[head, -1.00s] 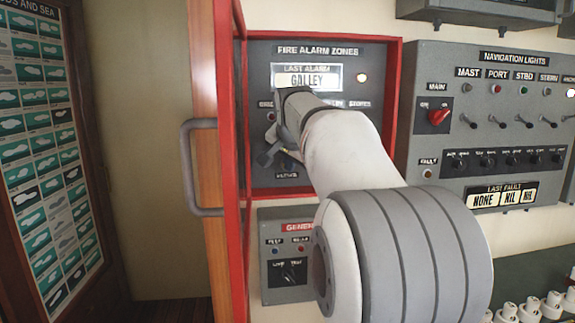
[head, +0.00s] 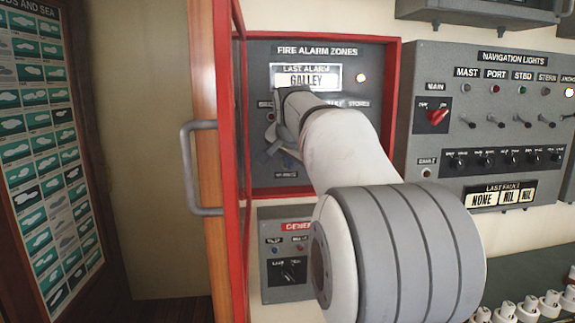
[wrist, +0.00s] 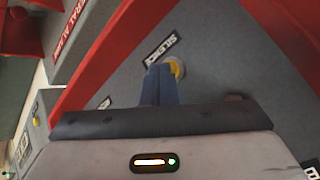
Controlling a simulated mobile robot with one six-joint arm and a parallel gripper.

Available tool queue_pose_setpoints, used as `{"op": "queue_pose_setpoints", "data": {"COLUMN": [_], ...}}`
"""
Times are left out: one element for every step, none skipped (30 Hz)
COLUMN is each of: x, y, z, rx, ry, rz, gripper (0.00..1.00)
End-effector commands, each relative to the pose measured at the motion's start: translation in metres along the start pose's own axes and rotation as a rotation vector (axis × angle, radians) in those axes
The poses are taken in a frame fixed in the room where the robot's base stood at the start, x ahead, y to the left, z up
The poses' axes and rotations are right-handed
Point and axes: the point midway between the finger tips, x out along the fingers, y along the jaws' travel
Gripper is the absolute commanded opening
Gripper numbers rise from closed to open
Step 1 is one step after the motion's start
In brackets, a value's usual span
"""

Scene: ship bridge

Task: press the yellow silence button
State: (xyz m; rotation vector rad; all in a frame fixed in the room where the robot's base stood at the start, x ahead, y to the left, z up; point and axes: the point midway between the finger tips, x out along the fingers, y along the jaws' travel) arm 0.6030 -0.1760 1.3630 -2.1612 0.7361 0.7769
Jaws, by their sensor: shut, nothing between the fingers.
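The yellow silence button (wrist: 177,68) shows in the wrist view as a yellow disc with a pale rim, partly hidden by my fingertips. The silence label (wrist: 162,46) is beside it. My gripper (wrist: 162,70) is shut and empty, its blue fingers overlapping the button's left side; I cannot tell if they touch it. In the head view my gripper (head: 284,158) is at the lower left of the grey fire alarm panel (head: 345,58), and the button is hidden behind it.
The general alarm box (head: 285,268) is below. The navigation lights panel (head: 480,125) is at the right.

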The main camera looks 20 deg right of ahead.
Motion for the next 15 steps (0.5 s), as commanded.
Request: {"op": "queue_pose_setpoints", "data": {"x": [0.005, 0.004, 0.004, 0.004, 0.004, 0.004, 0.003, 0.003, 0.002, 0.001, 0.001, 0.0, -0.001, -0.001, -0.001], "y": [0.001, 0.001, 0.002, 0.003, 0.004, 0.005, 0.006, 0.007, 0.007, 0.008, 0.008, 0.007, 0.007, 0.007, 0.007], "z": [0.003, 0.004, 0.005, 0.006, 0.008, 0.01, 0.011, 0.012, 0.013, 0.013, 0.014, 0.013, 0.013, 0.013, 0.013], "rx": [0.0, 0.0, -0.001, -0.001, -0.001, -0.001, -0.002, -0.002, -0.002, -0.002, -0.002, -0.002, -0.002, -0.002, -0.002], "ry": [-0.005, -0.005, -0.005, -0.005, -0.006, -0.006, -0.006, -0.006, -0.006, -0.006, -0.006, -0.006, -0.006, -0.006, -0.006], "rz": [0.002, 0.002, 0.002, 0.003, 0.003, 0.003, 0.003, 0.003, 0.003, 0.003, 0.003, 0.003, 0.002, 0.002, 0.002], "gripper": [0.0, 0.0, 0.0, 0.0, 0.0, 0.0, 0.0, 0.0, 0.0, 0.0, 0.0, 0.0, 0.0, 0.0, 0.0]}}
